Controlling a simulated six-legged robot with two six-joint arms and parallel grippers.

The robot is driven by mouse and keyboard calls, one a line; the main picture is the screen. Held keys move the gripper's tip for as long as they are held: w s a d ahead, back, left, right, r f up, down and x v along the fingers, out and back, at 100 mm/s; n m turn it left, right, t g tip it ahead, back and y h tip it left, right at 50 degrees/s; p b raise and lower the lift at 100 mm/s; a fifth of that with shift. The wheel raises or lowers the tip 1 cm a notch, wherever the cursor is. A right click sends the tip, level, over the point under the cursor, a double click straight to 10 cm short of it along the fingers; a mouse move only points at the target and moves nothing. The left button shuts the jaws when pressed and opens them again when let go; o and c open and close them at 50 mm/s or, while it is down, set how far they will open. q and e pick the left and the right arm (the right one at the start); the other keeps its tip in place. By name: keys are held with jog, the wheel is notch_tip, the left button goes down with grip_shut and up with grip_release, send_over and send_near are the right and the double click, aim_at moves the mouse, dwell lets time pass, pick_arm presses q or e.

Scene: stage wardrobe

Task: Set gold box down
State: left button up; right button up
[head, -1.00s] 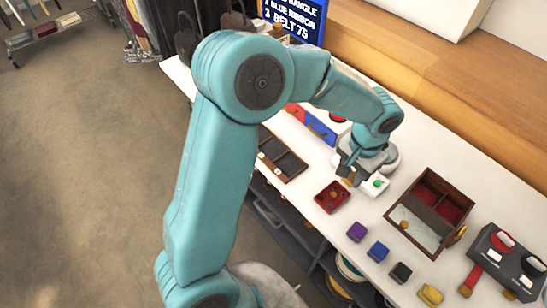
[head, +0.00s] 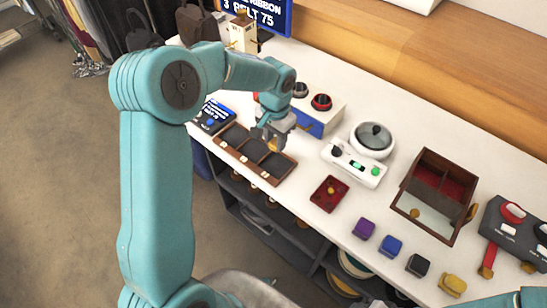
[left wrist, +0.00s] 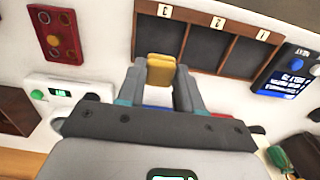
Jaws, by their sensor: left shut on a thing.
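The gold box (left wrist: 160,70) is gripped between the fingertips of my left gripper (left wrist: 161,85). In the head view the left gripper (head: 272,136) hangs down by the dark wooden three-compartment tray (head: 226,147), with the gold box (head: 273,146) low between its fingers. In the left wrist view the tray (left wrist: 193,72) lies just beyond the box; its compartments look empty and bear small white labels. I cannot tell how high the box is above the table. My right gripper is not in view.
A red tray (head: 329,194), a white device (head: 354,163) with a green button and a wooden box (head: 436,195) stand to the right. Purple (head: 363,229), blue (head: 391,246), black (head: 418,265) and yellow (head: 453,284) boxes line the front edge. A blue-screened panel (head: 213,117) stands left.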

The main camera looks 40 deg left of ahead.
aim_at(276, 166)
pick_arm(q)
jog(key=f, duration=0.4)
jog(key=shift+w+d, duration=0.15)
jog(key=shift+d, duration=0.05)
notch_tip(276, 166, down, 5)
jog(key=shift+r, duration=0.15)
jog(key=shift+a+f, duration=0.1)
jog(key=shift+f, duration=0.1)
jog(key=shift+r, duration=0.1)
jog(key=o, duration=0.6)
jog(key=shift+f, duration=0.25)
jog(key=o, duration=0.4)
jog(key=shift+o, duration=0.2)
jog(key=shift+r, duration=0.1)
